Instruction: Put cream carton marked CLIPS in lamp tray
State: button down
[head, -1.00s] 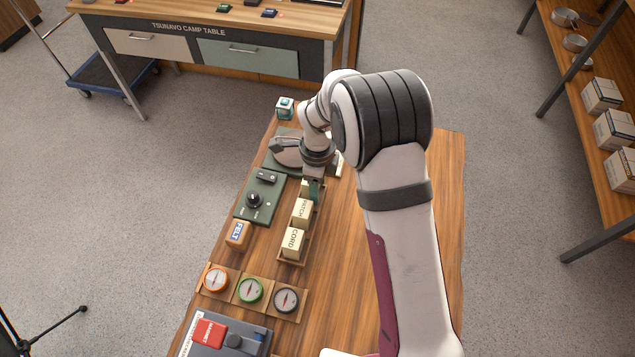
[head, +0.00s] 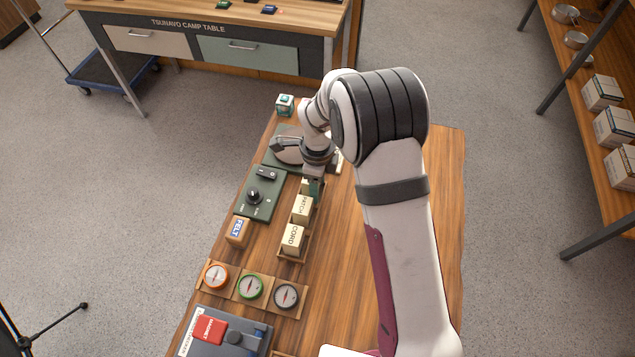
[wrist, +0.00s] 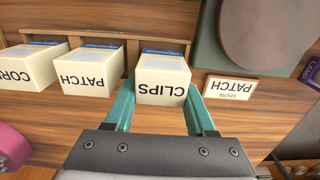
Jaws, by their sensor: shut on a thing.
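The cream carton marked CLIPS (wrist: 160,82) is between the teal fingers of my gripper (wrist: 160,108) in the wrist view. My gripper is shut on it. In the head view my gripper (head: 314,188) is at the far end of the carton row, and its fingers and wrist hide most of the carton. The carton is in line with the others; I cannot tell whether it is clear of the rack (wrist: 112,42). I cannot tell for sure which thing is the lamp tray.
Cream cartons PATCH (head: 303,208) and CORD (head: 293,238) stand nearer in the row. A green control panel (head: 260,197), FELT block (head: 237,232) and several compasses (head: 250,287) are around it. A SHOW PATCH sign (wrist: 229,88) is right of the gripper. Bare wood lies right of the row.

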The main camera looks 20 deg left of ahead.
jog(key=shift+f, duration=0.4)
jog(key=shift+c, duration=1.8)
grip_release()
jog(key=shift+o, duration=0.7)
jog(key=shift+r, duration=4.1)
jog(key=s+d+r+n, duration=0.4)
jog(key=s+d+r, duration=0.3)
jog(key=d+r, duration=0.3)
jog(key=s+d+r+n+y, duration=0.1)
jog(key=s+d+n, duration=0.3)
jog(key=s, duration=0.5)
jog(key=s+d+r+n, duration=0.1)
jog(key=s+d+n, duration=0.2)
jog(key=s, duration=0.6)
jog(key=shift+s+d+r+n+y, duration=0.35)
jog(key=shift+r+n+y, duration=0.05)
jog(key=shift+n, duration=0.3)
